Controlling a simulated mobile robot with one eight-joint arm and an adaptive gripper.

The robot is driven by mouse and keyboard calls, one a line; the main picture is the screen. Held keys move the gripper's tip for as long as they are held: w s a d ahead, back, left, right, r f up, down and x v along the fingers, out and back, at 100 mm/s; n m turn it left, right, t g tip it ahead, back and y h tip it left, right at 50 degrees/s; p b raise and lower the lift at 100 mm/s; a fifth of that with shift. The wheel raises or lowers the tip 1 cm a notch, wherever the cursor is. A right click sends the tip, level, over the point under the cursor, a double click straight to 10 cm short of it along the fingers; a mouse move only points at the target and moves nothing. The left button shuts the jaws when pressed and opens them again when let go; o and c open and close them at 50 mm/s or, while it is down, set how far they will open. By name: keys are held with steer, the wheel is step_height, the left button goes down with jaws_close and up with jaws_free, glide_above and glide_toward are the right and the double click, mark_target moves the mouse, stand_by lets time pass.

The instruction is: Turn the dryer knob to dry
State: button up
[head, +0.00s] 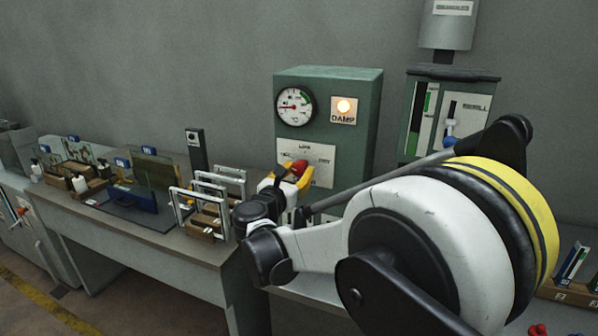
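The dryer (366,125) is a green cabinet against the wall in the head view. Its front has a round gauge (295,105) and a lit lamp (344,106) over the word DAMP. Below is a white plate (318,158) with small lettering, too small to read fully. A red part (299,167), seemingly the knob, shows in front of this plate. My gripper (290,180), with yellow on it, is right at the red part and partly covers it and the plate. The fingertips are small and overlapped, so contact and opening are unclear. The knob's pointer direction is hidden.
A second green unit (482,88) with a blue-handled slider stands right of the dryer. White frames (209,190) stand on the bench left of my gripper. My arm blocks much of the right side.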

stand_by(0.4)
steer(key=m, duration=0.3)
steer(key=shift+r+m, duration=0.1)
steer(key=shift+m, duration=0.3)
steer(key=m, duration=0.3)
steer(key=shift+w+a+m+p, duration=0.1)
steer(key=shift+m+p, duration=0.2)
steer(key=shift+p, duration=0.05)
steer(key=m, duration=0.3)
steer(key=shift+m, duration=0.4)
steer(key=m, duration=0.4)
steer(key=shift+r, duration=0.1)
steer(key=m, duration=0.6)
steer(key=shift+m+p, duration=0.4)
steer(key=m, duration=0.5)
steer(key=shift+r+m, duration=0.1)
steer(key=shift+m, duration=0.3)
